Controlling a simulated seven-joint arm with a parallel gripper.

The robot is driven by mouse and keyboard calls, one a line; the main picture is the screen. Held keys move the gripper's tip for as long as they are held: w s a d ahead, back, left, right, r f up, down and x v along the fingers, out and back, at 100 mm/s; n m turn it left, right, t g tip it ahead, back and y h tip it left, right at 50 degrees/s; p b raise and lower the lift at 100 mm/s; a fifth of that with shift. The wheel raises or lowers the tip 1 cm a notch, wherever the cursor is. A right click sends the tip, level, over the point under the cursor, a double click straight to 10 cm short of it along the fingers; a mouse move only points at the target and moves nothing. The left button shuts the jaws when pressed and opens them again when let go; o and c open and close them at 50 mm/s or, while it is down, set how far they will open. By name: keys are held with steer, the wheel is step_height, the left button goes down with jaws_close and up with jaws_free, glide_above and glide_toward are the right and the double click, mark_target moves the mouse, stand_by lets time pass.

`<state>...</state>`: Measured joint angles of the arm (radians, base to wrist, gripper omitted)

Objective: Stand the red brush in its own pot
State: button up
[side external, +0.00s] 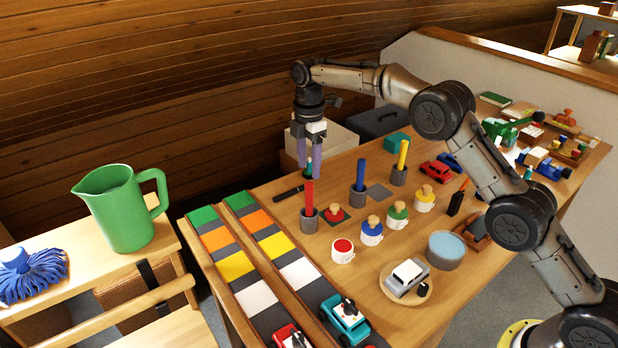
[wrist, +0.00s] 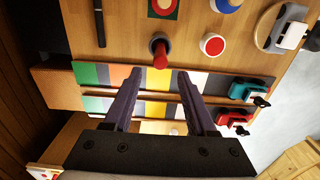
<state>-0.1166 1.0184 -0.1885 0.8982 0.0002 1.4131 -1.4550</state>
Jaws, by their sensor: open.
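The red brush (side external: 309,196) stands upright in a grey pot (side external: 309,222) beside the colour strips in the side view. Its red handle (wrist: 160,58) also shows in the wrist view, just beyond the fingertips and roughly centred between them. A white pot with red paint (side external: 343,252) stands open to its right, and it also shows in the wrist view (wrist: 212,44). My gripper (side external: 311,160) points down, open and empty, above the red brush. Its purple fingers (wrist: 158,76) are apart in the wrist view, and the brush looks untouched.
A blue brush (side external: 360,174) and a yellow brush (side external: 402,155) stand in grey pots behind. Lidded paint pots in blue (side external: 372,234), green (side external: 397,219) and yellow (side external: 424,201) are close by. Colour strips (side external: 240,268) with toy cars line the front edge. A black pen-like piece (side external: 288,193) lies nearby.

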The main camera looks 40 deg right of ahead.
steer(key=shift+r, duration=0.55)
steer(key=shift+s+r, duration=0.1)
steer(key=shift+r, duration=0.2)
steer(key=s+d+r+m+t, duration=0.15)
steer(key=s+r+m, duration=0.25)
steer(key=s+r, duration=0.45)
steer(key=s+d+r+m+t, duration=0.1)
steer(key=s+d+r+m, duration=0.2)
steer(key=s+r+m, duration=0.5)
steer(key=s+d+f+m+t, duration=0.1)
steer(key=s+f+m, duration=0.2)
steer(key=s, duration=1)
steer(key=s+d+f+m+t, duration=0.1)
steer(key=s+f+m+t, duration=0.1)
steer(key=s, duration=1.2)
step_height(320, 180, down, 2)
steer(key=shift+d+f+m, duration=0.15)
steer(key=shift+d+m, duration=0.1)
steer(key=shift+m, duration=0.25)
